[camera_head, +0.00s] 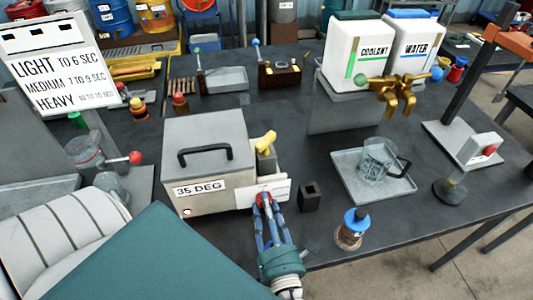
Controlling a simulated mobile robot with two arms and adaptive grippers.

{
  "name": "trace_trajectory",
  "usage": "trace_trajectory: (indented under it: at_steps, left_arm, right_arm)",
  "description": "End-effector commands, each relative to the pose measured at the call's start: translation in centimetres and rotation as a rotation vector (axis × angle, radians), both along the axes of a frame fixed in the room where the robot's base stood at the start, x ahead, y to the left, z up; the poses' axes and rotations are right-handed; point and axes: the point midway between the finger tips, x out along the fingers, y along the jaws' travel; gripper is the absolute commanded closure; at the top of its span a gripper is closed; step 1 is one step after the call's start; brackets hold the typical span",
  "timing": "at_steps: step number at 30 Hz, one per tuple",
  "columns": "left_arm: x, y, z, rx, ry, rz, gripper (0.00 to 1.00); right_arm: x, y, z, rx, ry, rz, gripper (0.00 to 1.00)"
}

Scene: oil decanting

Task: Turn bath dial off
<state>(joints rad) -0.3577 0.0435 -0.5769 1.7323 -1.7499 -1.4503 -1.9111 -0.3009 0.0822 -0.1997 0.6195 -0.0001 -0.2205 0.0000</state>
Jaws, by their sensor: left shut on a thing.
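The bath is a pale grey box (215,128) with a black handle on its lid and a "35 DEG" label (200,187). It stands near the front of the dark table. At its right front is a white panel (282,187) with a red dial (262,198). My left gripper (266,206) reaches up from below, its blue-grey fingers shut on the red dial and partly hiding it. The dial's exact turn position is too small to tell. My right gripper is not in view.
A yellow-handled piece (266,143) sits beside the bath's lid.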

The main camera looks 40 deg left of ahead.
Motion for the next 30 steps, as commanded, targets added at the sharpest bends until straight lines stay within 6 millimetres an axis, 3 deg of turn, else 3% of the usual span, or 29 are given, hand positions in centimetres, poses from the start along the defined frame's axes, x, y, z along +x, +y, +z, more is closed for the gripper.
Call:
trace_trajectory:
  at_steps: [15,30]
  left_arm:
    - [-0.02,-0.02,-0.06,-0.195,-0.226,0.0,0.93]
    - [-0.03,0.0,-0.07,-0.222,-0.259,0.001,0.93]
  right_arm:
    - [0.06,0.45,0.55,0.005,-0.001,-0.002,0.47]
    - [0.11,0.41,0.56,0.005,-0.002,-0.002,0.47]
